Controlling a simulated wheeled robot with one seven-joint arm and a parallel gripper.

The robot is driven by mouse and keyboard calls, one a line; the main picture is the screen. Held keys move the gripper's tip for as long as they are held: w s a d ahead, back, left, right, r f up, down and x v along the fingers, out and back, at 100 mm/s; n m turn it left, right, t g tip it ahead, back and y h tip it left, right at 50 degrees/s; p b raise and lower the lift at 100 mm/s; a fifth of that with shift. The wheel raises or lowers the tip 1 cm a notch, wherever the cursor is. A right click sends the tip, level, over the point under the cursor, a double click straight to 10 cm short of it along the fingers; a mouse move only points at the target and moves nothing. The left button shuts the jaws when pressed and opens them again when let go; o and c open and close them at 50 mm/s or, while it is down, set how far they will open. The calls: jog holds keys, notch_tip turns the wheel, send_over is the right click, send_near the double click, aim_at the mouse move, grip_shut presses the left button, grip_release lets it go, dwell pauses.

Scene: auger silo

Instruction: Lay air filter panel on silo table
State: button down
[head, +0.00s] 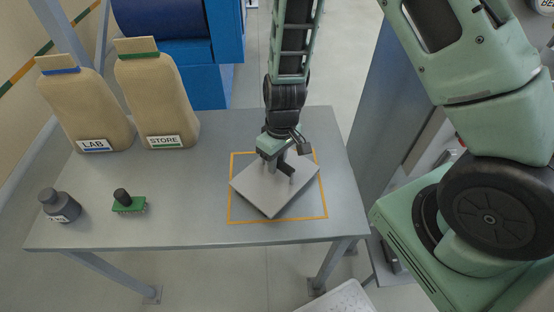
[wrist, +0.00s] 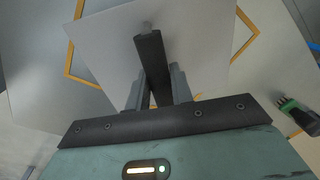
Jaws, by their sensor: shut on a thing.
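The air filter panel (head: 272,190) is a flat light grey plate. It is over the orange square outline (head: 228,196) on the silo table (head: 188,215), turned at an angle to that outline. I cannot tell whether it touches the table. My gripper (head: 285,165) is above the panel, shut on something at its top. In the wrist view the panel (wrist: 110,50) fills the upper middle, with a dark bar (wrist: 152,68) between the fingers. The part between the fingertips is partly hidden.
On the table, a LAB sack (head: 88,110) and a STORE sack (head: 155,100) stand at the back left. The table middle is clear.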

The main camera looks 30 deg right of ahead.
jog(key=shift+f+b, duration=0.3)
jog(key=shift+f, duration=0.1)
jog(key=c, duration=1.1)
grip_release()
jog(key=shift+c, duration=0.2)
jog(key=shift+r, duration=0.1)
notch_tip(320, 180, up, 17)
jog(key=d, duration=0.1)
jog(key=shift+w+d+r, duration=0.15)
jog(key=shift+w+d, duration=0.15)
jog(key=s+a+r+n, duration=0.1)
jog(key=s+a, duration=0.3)
jog(key=s, duration=0.5)
jog(key=s+a+r+n, duration=0.2)
jog(key=s+a+r, duration=0.2)
jog(key=s, duration=0.6)
jog(key=shift+a+r+h, duration=0.3)
jog(key=shift+a+r, duration=0.05)
